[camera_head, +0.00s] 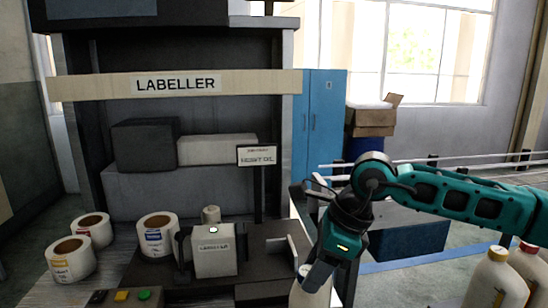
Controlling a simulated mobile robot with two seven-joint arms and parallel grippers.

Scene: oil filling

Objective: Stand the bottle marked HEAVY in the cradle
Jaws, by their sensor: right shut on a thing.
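My right gripper (316,275) reaches down at the bottom centre, shut on a white bottle (307,292). The picture's lower edge cuts this bottle off, and no marking on it can be read. To its left is a dark bed (272,243) with a small upright plate, beside the white labeller head (214,251); this looks like the cradle, and I see no bottle in it. My left gripper is out of view.
Several label rolls (71,259) stand on the labeller's left side. Coloured buttons (144,295) are at its front edge. White bottles with a gold cap (497,279) and a red cap (527,263) stand at the lower right. A blue cabinet (322,120) is behind.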

